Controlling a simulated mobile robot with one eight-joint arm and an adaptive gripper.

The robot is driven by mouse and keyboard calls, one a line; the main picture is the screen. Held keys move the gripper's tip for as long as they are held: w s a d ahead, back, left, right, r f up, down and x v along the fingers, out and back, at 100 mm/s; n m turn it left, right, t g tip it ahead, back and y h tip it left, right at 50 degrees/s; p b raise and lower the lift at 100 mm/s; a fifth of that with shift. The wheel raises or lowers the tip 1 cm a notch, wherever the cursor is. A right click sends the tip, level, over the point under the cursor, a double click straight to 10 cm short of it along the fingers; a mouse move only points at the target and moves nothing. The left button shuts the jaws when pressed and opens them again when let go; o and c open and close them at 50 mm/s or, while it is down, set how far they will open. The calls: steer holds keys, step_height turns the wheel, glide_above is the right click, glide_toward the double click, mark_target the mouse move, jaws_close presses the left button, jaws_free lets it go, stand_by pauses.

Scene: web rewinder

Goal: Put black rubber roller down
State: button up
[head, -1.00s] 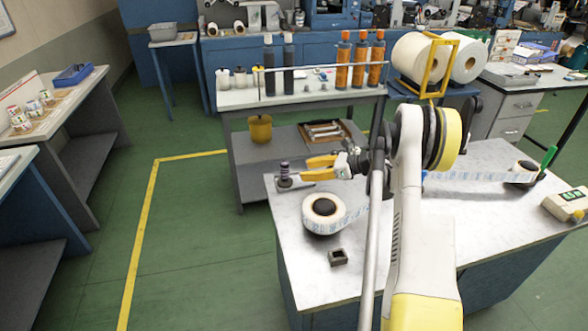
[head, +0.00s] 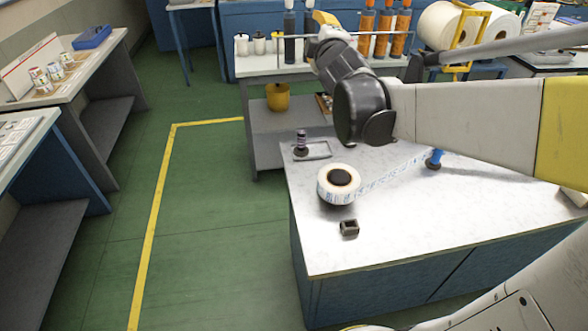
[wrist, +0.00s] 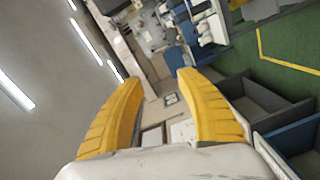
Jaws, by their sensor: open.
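Dark upright rollers stand on the rear bench; one dark roller (head: 289,38) shows clearly at the left of the orange ones in the head view. Another beside it is partly hidden by my gripper (head: 324,18). My gripper is raised near the top of the head view, in front of that bench. In the wrist view my gripper (wrist: 160,76) has its two yellow fingers wide apart with nothing between them. A small dark spool-like piece (head: 301,143) stands upright by a shallow tray (head: 318,152) on the near table, apart from my gripper.
Orange rollers (head: 384,38) stand on the rear bench (head: 262,66). Green floor at left is clear.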

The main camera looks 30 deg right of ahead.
steer(key=s+a+f+m+g+y, duration=0.1)
steer(key=s+a+f+m+g, duration=0.2)
steer(key=s+a+f, duration=0.3)
steer(key=s+a+f+m+g+y, duration=0.2)
steer(key=s+a+f, duration=0.4)
steer(key=s, duration=0.6)
steer(key=s+a+f+m+g+y, duration=0.2)
steer(key=s+a+f+m+g, duration=0.2)
steer(key=s+f, duration=0.5)
steer(key=shift+a+f+m+g, duration=0.15)
steer(key=shift+a+m+g, duration=0.25)
steer(key=shift+a+m, duration=0.75)
steer(key=shift+d, duration=0.15)
